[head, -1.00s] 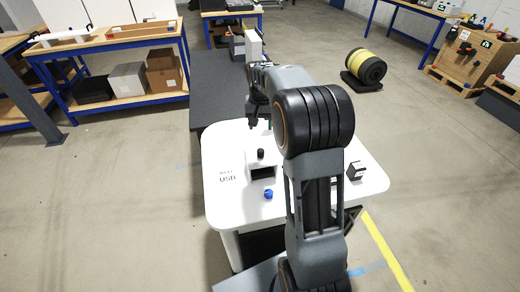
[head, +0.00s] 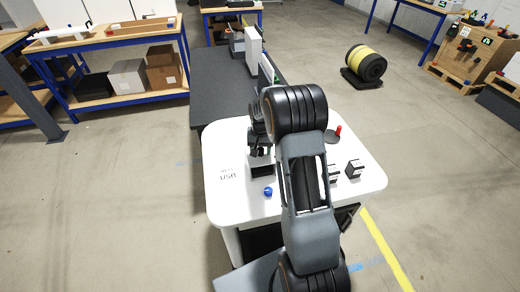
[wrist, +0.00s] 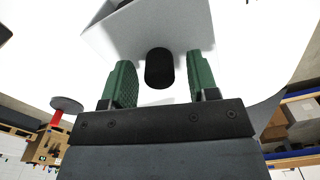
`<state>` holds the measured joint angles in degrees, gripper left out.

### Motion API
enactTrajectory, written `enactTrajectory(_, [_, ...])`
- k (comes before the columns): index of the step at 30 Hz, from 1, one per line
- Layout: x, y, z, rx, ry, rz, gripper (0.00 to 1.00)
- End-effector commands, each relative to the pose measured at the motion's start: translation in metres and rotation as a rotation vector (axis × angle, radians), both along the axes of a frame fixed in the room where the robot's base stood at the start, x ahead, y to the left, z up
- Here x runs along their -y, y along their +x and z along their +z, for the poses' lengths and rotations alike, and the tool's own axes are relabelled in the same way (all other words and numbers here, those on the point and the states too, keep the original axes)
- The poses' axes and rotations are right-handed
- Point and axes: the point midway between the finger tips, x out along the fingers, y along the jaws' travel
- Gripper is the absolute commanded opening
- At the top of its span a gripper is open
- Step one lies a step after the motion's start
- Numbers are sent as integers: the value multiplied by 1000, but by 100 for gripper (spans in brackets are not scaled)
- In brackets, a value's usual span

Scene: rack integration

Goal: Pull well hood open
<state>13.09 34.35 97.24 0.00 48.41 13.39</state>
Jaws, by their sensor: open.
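The well hood (wrist: 185,22) is a pale box with a round black knob (wrist: 159,68), seen close up in the wrist view. My gripper (wrist: 160,75) is open, with one green finger on each side of the knob. Gaps show between the knob and both fingers, and nothing is held. In the head view my gripper (head: 259,150) is over the hood on the white table (head: 225,205) and hides most of it. A dark opening (head: 262,172) shows just below my gripper.
A blue knob (head: 268,192) stands on the table in front of the opening. Black blocks (head: 354,169) stand to the right, and a dark disc with a red handle (head: 333,135) is behind them. A dark bench (head: 220,85) adjoins the table at the back.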

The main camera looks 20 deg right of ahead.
Motion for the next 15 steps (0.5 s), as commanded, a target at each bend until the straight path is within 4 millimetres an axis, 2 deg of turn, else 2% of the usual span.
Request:
enactTrajectory(11, [0,0,-3,0,0,0,53])
enactTrajectory(15, [0,0,-3,0,0,0,40])
